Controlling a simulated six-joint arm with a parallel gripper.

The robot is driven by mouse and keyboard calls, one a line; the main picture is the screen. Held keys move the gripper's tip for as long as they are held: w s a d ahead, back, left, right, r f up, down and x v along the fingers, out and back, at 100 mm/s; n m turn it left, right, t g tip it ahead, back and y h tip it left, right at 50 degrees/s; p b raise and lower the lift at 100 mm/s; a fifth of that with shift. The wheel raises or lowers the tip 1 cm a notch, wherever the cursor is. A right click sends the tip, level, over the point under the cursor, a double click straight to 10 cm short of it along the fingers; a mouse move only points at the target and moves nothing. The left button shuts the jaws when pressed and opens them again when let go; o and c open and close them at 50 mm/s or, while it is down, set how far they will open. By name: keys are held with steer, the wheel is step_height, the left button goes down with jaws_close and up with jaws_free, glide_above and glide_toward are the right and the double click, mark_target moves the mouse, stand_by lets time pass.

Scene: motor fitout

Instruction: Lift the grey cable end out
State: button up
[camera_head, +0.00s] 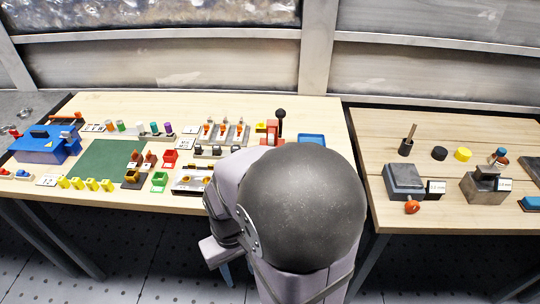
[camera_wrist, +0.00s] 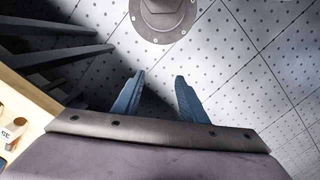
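I cannot pick out the grey cable end in either view; it may be too small or hidden behind my arm. My gripper (camera_wrist: 157,82) shows two blue-grey fingers standing apart in the wrist view, with only tiled floor between them. In the head view my gripper (camera_head: 226,273) hangs low in front of the left table's front edge, over the floor and away from the parts. A blue housing (camera_head: 38,147) sits at the left end of that table. A green mat (camera_head: 105,165) lies to its right.
The left table (camera_head: 100,199) holds several coloured pegs, a red bin (camera_head: 169,159), a green bin (camera_head: 160,181), a red press with a black lever (camera_head: 275,125) and a blue tray (camera_head: 311,138). The right table (camera_head: 458,132) carries grey blocks. My arm hides the left table's right front.

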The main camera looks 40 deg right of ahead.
steer(key=w+d+r+m+p, duration=0.2)
steer(key=d+r+m+p, duration=0.1)
steer(key=d+r+p, duration=0.4)
steer(key=w+d, duration=0.3)
steer(key=d, duration=0.1)
steer(key=w+d+m+t+h, duration=0.1)
steer(key=w+d, duration=0.3)
steer(key=d, duration=0.1)
steer(key=w+d+m+t, duration=0.1)
steer(key=w+d, duration=0.3)
steer(key=d, duration=0.1)
steer(key=shift+w+d+r+h, duration=0.1)
steer(key=shift+d+r+h, duration=0.05)
steer(key=shift+r+h, duration=0.2)
steer(key=w+d+r+m+t+h, duration=0.1)
steer(key=w+d+r+t, duration=0.1)
steer(key=w, duration=0.3)
steer(key=shift+w+d+r+m+h, duration=0.3)
steer(key=shift+d+r+m+h, duration=0.1)
steer(key=shift+d+r, duration=0.45)
steer(key=shift+f+p, duration=0.2)
steer(key=shift+p, duration=0.1)
steer(key=shift+p+x, duration=1.35)
steer(key=shift+x, duration=2.25)
steer(key=shift+s, duration=0.2)
